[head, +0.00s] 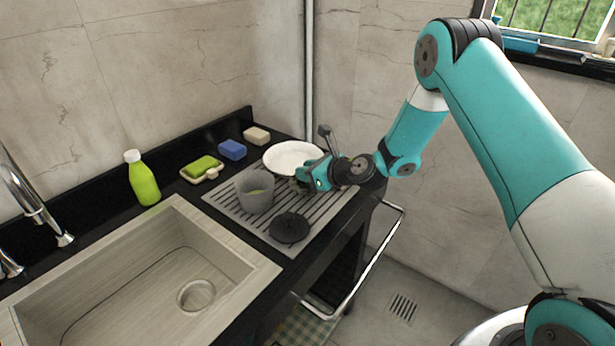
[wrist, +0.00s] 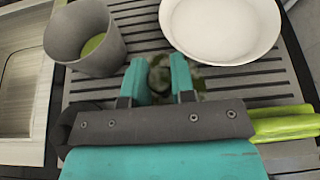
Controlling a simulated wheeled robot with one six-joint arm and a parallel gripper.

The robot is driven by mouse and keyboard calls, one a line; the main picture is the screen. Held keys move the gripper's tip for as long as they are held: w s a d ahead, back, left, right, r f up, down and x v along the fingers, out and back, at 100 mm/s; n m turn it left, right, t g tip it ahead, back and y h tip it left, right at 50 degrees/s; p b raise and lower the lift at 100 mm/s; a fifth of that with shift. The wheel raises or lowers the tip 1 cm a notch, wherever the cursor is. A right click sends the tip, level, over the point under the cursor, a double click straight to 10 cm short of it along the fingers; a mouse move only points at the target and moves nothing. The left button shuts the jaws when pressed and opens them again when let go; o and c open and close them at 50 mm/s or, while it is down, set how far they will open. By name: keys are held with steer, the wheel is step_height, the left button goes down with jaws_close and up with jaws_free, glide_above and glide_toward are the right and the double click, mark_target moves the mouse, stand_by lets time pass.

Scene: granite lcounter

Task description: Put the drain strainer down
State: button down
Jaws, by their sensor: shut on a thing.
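My gripper (head: 306,184) is over the grooved drainboard, between the grey cup and the white plate. In the wrist view its two teal fingers (wrist: 160,82) are closed on a small dark, greenish-grey thing, which I take to be the drain strainer (wrist: 159,72). The fingers hide most of it, so its shape is unclear. In the head view it shows only as a small grey patch at the fingertips. I cannot tell whether it touches the drainboard (head: 236,208).
The grey cup (head: 256,194) and white plate (head: 290,156) stand close on either side. A black round lid-like thing (head: 290,229) lies in front. The sink (head: 140,285), green bottle (head: 143,180) and sponges are left. A lime-green thing (wrist: 285,124) shows right in the wrist view.

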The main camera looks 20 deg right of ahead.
step_height(320, 180, down, 2)
steer(key=shift+f, duration=0.15)
steer(key=c, duration=1)
jaws_free()
steer(key=shift+o, duration=0.2)
